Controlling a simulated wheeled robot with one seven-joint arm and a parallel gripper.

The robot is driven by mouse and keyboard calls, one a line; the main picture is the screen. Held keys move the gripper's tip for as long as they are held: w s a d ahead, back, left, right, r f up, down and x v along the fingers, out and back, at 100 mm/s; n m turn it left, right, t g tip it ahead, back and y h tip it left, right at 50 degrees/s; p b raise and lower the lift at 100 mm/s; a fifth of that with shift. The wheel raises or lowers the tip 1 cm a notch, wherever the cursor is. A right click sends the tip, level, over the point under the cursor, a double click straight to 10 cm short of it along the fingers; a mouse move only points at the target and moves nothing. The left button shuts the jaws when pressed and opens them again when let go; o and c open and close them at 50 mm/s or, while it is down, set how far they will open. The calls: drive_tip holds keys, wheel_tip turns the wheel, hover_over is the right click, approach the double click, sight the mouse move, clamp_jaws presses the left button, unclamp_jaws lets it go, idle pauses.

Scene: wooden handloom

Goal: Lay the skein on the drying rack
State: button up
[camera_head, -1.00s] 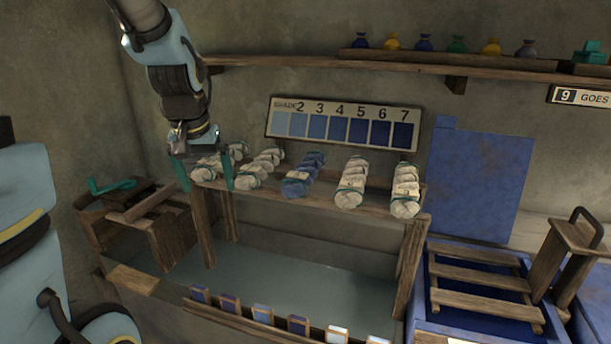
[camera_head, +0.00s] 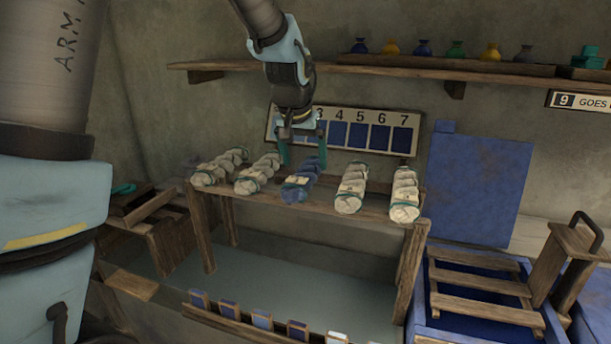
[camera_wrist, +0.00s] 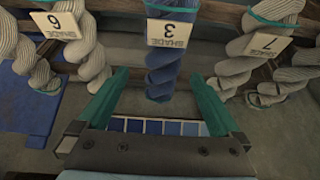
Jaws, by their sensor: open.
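A twisted blue skein (camera_head: 300,181) with a pale tag lies in the middle of a row on a wooden rack (camera_head: 330,207), between white skeins. In the wrist view the blue skein (camera_wrist: 168,62) has a tag reading "SHADE 3". My gripper (camera_head: 303,160) is open and empty, pointing down at the far end of the blue skein. In the wrist view its teal fingers (camera_wrist: 158,78) are spread on either side of the blue skein's line. I cannot tell how far above it they are.
White skeins lie left (camera_head: 258,173) and right (camera_head: 352,187) of the blue one. A shade board (camera_head: 370,133) stands close behind, partly hidden by my arm. A shelf with jars (camera_head: 420,64) runs above. Slats (camera_head: 480,280) lie over a blue vat at right.

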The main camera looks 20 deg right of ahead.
sight(304, 171)
drive_tip(key=shift+a+p+x, duration=0.15)
drive_tip(key=shift+p+x, duration=0.4)
drive_tip(key=shift+x, duration=0.85)
drive_tip(key=shift+a+p+x, duration=0.1)
drive_tip(key=shift+p+x, duration=0.45)
drive_tip(key=shift+x, duration=0.8)
drive_tip(key=shift+w, duration=0.15)
clamp_jaws()
